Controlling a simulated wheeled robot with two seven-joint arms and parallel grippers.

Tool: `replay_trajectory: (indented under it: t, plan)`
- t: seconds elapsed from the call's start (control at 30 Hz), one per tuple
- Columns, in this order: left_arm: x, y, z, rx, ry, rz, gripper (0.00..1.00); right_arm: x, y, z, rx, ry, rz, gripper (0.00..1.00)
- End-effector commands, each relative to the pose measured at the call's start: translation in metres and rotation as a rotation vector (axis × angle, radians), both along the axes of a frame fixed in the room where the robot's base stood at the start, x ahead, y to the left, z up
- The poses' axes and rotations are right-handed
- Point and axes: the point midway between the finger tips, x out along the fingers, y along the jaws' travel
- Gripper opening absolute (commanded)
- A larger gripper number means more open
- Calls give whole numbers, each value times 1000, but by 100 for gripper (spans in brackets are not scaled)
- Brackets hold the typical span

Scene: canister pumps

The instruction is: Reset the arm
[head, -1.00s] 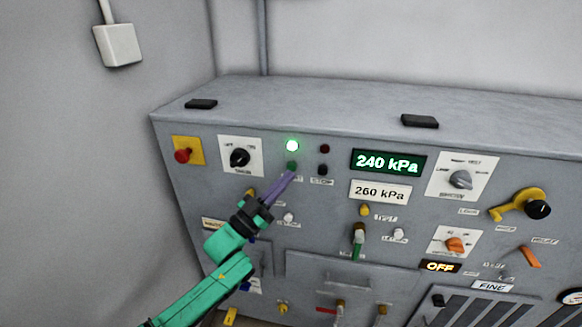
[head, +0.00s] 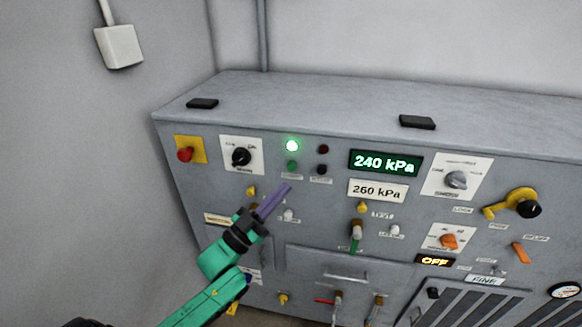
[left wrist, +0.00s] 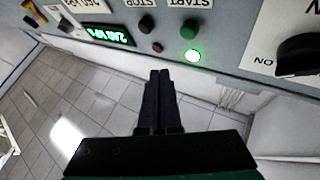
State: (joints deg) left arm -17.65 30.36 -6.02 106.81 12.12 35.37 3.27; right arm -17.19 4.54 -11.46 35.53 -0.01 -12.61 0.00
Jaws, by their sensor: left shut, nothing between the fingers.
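My left gripper (head: 281,196) has its purple fingers closed together with nothing between them. In the head view it is in front of the grey pump panel (head: 330,215), below the green start button (head: 292,166). The lit green lamp (head: 292,146) is above that button. In the left wrist view the closed fingers (left wrist: 160,75) point at the panel, apart from the start button (left wrist: 190,28) and the lit lamp (left wrist: 193,55). My right gripper is not in view.
The green display (head: 385,163) reads 240 kPa, above a 260 kPa plate (head: 377,191). A red knob (head: 185,154) and a black rotary switch (head: 241,157) are at the panel's left. A yellow lever (head: 510,203) sticks out at the right. Grey wall stands left.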

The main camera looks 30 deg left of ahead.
Motion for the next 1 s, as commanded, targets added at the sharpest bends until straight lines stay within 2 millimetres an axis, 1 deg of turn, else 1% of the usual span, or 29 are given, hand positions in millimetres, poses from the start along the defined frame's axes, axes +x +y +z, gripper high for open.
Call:
replay_trajectory:
  t: [0.43, 0.47, 0.5, 0.53, 0.57, 0.67, 0.7, 0.77, 0.8, 0.87, 0.9, 0.97, 1.0]
  plan:
    - [0, 0, 0, 1, 2, 0, 0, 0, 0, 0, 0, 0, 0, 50]
    - [1, 1, -3, 1, 7, 3, 0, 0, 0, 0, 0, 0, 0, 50]
    - [3, 2, -10, 3, 25, 11, 0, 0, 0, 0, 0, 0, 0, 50]
    - [5, 5, -19, 7, 49, 21, 0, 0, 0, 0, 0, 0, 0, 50]
    - [7, 8, -32, 12, 83, 36, 0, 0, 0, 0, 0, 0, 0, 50]
    - [14, 24, -102, 39, 260, 106, 0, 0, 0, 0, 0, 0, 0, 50]
    - [13, 31, -139, 52, 352, 138, 0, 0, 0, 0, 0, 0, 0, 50]
    - [6, 40, -196, 75, 498, 183, 0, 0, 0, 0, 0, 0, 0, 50]
    - [-3, 45, -234, 90, 595, 210, 0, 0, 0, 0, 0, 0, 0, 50]
    - [-22, 50, -288, 113, 739, 242, 0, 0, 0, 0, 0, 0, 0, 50]
    - [-37, 53, -323, 129, 835, 261, 0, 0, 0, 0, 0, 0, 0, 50]
    - [-67, 54, -373, 153, 980, 284, 0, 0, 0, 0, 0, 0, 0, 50]
    - [-89, 54, -404, 170, 1076, 295, 0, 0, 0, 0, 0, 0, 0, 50]
